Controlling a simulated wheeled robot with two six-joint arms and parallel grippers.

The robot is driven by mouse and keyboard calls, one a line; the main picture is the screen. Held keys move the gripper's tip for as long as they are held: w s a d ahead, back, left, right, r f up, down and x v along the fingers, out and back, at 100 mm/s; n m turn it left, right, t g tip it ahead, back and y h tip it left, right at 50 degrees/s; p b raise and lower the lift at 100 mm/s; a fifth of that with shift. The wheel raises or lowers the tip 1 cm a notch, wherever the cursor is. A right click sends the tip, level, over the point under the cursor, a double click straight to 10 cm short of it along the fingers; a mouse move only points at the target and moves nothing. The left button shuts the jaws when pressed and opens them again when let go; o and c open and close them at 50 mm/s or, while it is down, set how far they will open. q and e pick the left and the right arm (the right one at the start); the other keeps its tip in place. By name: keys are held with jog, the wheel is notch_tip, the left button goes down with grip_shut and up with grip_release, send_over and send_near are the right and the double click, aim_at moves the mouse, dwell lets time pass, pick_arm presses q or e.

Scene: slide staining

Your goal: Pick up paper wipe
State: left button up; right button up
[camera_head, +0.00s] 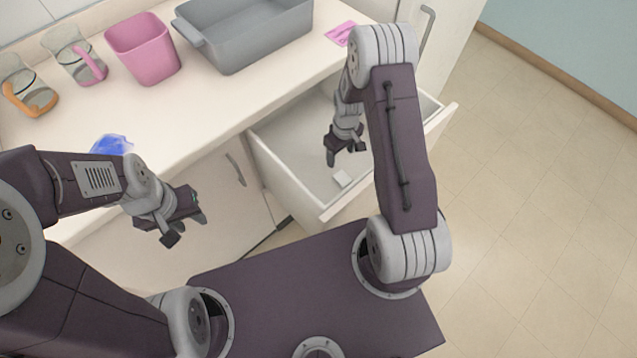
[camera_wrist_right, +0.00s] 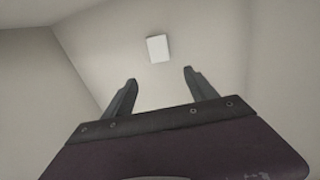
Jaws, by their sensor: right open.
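A small white block-like piece, which looks like the paper wipe (camera_head: 342,178), lies on the floor of the open drawer (camera_head: 290,180). In the right wrist view the paper wipe (camera_wrist_right: 158,48) lies beyond the fingertips, roughly centred between them. My right gripper (camera_head: 345,158) is inside the drawer space, open and empty, above and a little behind the wipe in the head view. Its two fingers (camera_wrist_right: 158,85) are spread apart and do not touch the wipe. My left gripper (camera_head: 187,230) hangs in front of the cabinet, away from the drawer; its jaw opening is unclear.
The counter (camera_head: 215,110) holds a grey basin (camera_head: 250,45), a pink bin (camera_head: 145,50), two glass mugs (camera_head: 28,90) with orange and pink handles, a blue crumpled item (camera_head: 112,145) and a pink sheet (camera_head: 341,33). Drawer walls surround my right gripper. The rest of the drawer looks empty.

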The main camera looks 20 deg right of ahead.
aim_at(342, 178)
jog(key=f, duration=0.1)
jog(key=s+f, duration=0.1)
jog(key=shift+s+d+f+g, duration=0.3)
jog(key=shift+s+f, duration=0.05)
jog(key=shift+f, duration=0.05)
jog(key=f, duration=0.1)
jog(key=f+b, duration=0.1)
jog(key=f, duration=0.1)
jog(key=shift+s+d+f, duration=0.15)
jog(key=shift+d, duration=0.05)
jog(key=shift+f, duration=0.1)
notch_tip(342, 178, down, 5)
jog(key=shift+a+f+b, duration=0.1)
jog(key=shift+b, duration=0.65)
pick_arm(q)
jog(key=f, duration=0.3)
jog(key=shift+s+d, duration=0.2)
jog(key=shift+d, duration=0.15)
jog(key=shift+f, duration=0.1)
pick_arm(e)
jog(key=c, duration=1.4)
